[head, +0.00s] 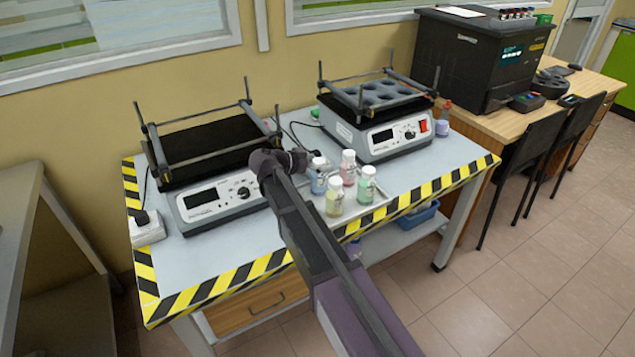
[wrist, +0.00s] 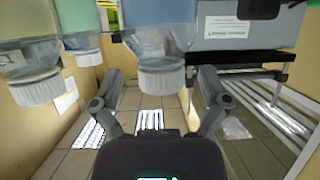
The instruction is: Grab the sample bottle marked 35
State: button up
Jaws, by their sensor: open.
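Several small white-capped sample bottles stand upright on a tray (head: 372,209): a blue bottle (head: 319,180), a pink bottle (head: 348,170), a green bottle (head: 366,190) and a yellow bottle (head: 334,203). No number is legible, so I cannot tell which is marked 35. My gripper (head: 298,160) is beside the blue bottle, at its left. In the wrist view, which looks upside down, the blue bottle (wrist: 160,38) hangs cap-down between the spread fingers of my gripper (wrist: 160,78). The fingers are open, with gaps to its cap. A greenish bottle (wrist: 30,62) is at the left.
Two hotplate-like machines with frames stand on the striped-edge table: one left (head: 218,195), one behind right (head: 390,135). The left machine is close to my gripper. A black instrument (head: 465,60) stands on the wooden desk at right. The front left tabletop (head: 235,250) is clear.

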jog(key=shift+w+d, duration=0.1)
jog(key=shift+d, duration=0.05)
dwell(0.4)
grip_shut()
